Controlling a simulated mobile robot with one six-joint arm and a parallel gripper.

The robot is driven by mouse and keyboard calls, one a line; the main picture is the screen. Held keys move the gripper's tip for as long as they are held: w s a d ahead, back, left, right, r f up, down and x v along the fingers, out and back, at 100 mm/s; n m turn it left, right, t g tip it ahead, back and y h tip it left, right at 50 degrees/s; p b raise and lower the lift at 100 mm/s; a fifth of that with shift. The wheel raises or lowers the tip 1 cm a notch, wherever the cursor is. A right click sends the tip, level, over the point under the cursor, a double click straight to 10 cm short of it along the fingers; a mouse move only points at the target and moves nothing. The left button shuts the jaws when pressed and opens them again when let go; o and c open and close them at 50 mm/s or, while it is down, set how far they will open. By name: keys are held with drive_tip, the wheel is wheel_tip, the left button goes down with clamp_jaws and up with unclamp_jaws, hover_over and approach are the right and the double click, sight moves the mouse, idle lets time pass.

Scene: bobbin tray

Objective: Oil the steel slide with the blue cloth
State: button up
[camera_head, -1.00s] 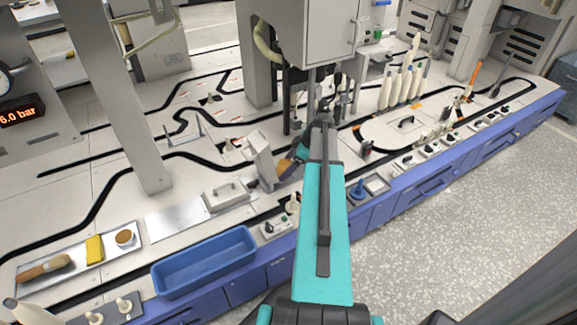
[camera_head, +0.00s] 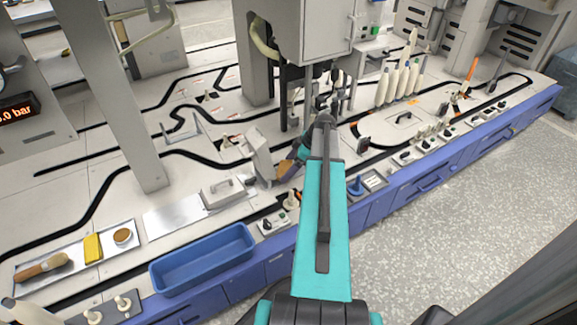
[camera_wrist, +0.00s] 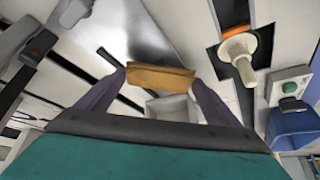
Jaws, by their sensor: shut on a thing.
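My gripper (camera_wrist: 158,88) is shut on a folded orange-brown cloth (camera_wrist: 160,77), held between its two dark fingers. In the head view this cloth (camera_head: 286,170) shows at the end of my arm, beside a tilted grey block. I see no blue cloth in any view. A flat shiny steel plate (camera_head: 175,217), which looks like the steel slide, lies on the bench to the left of my gripper. The wrist view shows what seems to be the same plate (camera_wrist: 150,42) beyond the cloth, apart from it.
A tray (camera_head: 78,264) at the left holds a brush (camera_head: 42,267), a yellow block (camera_head: 92,246) and a small round dish (camera_head: 122,236). A blue bin (camera_head: 205,262) stands at the front edge. A pale post (camera_head: 135,130) rises behind.

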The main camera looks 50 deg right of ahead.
drive_tip(key=shift+w, duration=0.15)
drive_tip(key=shift+w+d, duration=0.2)
drive_tip(key=shift+w, duration=0.45)
drive_tip(key=shift+w+d, duration=0.2)
drive_tip(key=shift+w, duration=0.4)
drive_tip(key=shift+s, duration=0.2)
drive_tip(key=shift+s+a+f, duration=0.1)
drive_tip(key=shift+s+a, duration=0.1)
drive_tip(key=shift+s, duration=0.4)
drive_tip(key=shift+s+a, duration=0.2)
drive_tip(key=shift+s, duration=0.35)
drive_tip(key=shift+r+p, duration=1.85)
drive_tip(key=shift+r, duration=1.15)
drive_tip(key=shift+r, duration=0.1)
